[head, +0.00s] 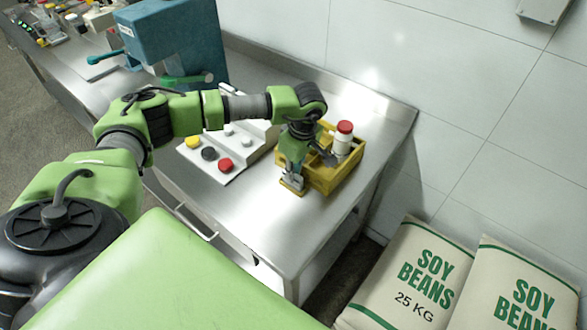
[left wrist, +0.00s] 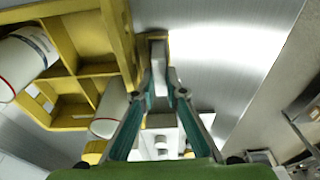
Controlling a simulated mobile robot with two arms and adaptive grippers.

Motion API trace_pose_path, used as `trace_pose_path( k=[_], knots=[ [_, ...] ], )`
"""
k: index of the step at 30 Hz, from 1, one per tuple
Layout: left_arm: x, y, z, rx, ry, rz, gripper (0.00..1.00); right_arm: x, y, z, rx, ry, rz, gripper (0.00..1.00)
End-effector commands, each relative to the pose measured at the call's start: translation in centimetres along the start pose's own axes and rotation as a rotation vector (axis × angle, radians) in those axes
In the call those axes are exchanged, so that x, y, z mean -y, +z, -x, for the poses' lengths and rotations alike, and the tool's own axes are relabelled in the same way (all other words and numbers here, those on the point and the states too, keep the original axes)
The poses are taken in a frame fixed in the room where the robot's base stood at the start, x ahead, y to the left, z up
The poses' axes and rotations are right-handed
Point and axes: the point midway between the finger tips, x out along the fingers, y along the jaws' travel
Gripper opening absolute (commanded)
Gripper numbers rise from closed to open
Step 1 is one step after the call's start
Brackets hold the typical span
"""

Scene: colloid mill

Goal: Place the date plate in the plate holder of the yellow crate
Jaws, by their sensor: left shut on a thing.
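The yellow crate (head: 338,181) stands near the right end of the steel table, with compartments; its wall (left wrist: 121,40) shows at the left in the left wrist view. My left gripper (head: 292,180) is at the crate's near left side, pointing down. In the left wrist view my left gripper (left wrist: 159,88) is shut on a thin pale plate (left wrist: 158,55), which I take for the date plate. The plate's far end is at a small yellow holder (left wrist: 154,35) beside the crate wall. I cannot tell whether it is inside the holder or only over it.
A white bottle with a red cap (head: 343,139) stands in the crate. A white control panel (head: 233,145) with coloured buttons is left of the crate, and a blue machine (head: 175,40) behind it. Soy bean sacks (head: 405,275) are at lower right. The table front (head: 255,215) is clear.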

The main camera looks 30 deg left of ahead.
Motion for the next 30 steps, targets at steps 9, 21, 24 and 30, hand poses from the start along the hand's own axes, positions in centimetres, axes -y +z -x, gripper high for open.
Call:
trace_pose_path(
  k=[9,21,24,30],
  knots=[
    [0.0,0.1,-0.3,0.0,0.001,0.0,0.17,0.2,0.0,-0.4,0.0,-0.003,0.002,0.0],
    [0.0,0.0,0.1,0.0,0.001,0.0,0.19,0.6,-0.1,-0.1,-0.001,-0.007,0.001,0.0],
    [-0.2,0.0,0.9,0.001,0.006,0.0,0.19,0.6,-0.1,-0.4,-0.001,-0.007,0.001,0.0],
    [-0.2,0.1,4.9,0.002,0.008,0.0,0.19,0.6,0.0,-1.6,-0.001,-0.007,0.001,0.0]
  ],
)
